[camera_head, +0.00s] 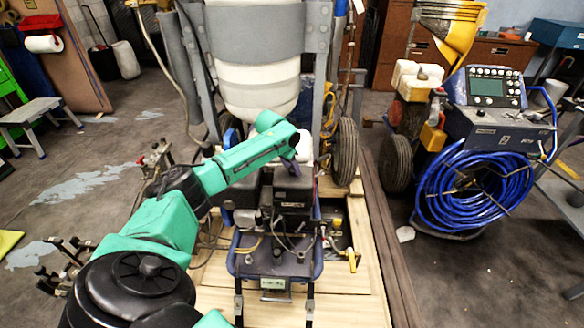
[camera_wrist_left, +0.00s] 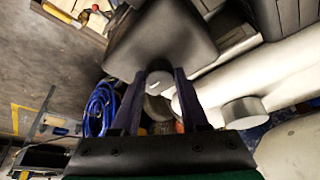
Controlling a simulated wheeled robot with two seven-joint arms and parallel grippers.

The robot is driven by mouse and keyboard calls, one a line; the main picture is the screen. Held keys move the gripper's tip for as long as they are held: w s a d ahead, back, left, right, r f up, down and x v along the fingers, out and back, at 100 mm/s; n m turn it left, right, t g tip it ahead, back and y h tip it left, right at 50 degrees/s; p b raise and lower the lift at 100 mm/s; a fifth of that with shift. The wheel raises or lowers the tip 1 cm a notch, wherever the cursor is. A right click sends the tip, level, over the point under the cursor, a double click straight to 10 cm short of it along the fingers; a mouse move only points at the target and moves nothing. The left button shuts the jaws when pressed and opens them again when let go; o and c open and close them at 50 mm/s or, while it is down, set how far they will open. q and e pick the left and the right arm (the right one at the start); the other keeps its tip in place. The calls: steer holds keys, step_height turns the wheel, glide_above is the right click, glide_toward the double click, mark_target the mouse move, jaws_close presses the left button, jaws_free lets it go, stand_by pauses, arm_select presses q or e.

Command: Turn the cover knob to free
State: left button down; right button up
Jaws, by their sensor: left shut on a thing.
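The cover knob (camera_wrist_left: 158,79) shows in the left wrist view as a small dark grey rounded part at the near edge of a smooth dark cover (camera_wrist_left: 165,40). My left gripper (camera_wrist_left: 159,74) has one finger on each side of the knob and is shut on it. In the head view my left gripper (camera_head: 290,167) reaches down to the black engine unit (camera_head: 292,190) of the striper; the knob is hidden there. Which way the knob is turned cannot be told. My right gripper is in neither view.
The striper stands on a wooden pallet (camera_head: 352,305), with a white tank (camera_head: 257,88) and a black wheel (camera_head: 345,152) behind the engine. A second machine with a coiled blue hose (camera_head: 473,187) stands at the right.

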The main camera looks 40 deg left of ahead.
arm_select(q)
steer(key=shift+r+p, duration=0.2)
steer(key=shift+p, duration=0.15)
steer(key=shift+m, duration=0.5)
steer(key=shift+f, duration=0.2)
steer(key=shift+c, duration=2.1)
jaws_free()
steer(key=p+v, duration=0.1)
steer(key=v, duration=1.3)
steer(key=shift+a+r, duration=0.25)
steer(key=shift+a, duration=0.1)
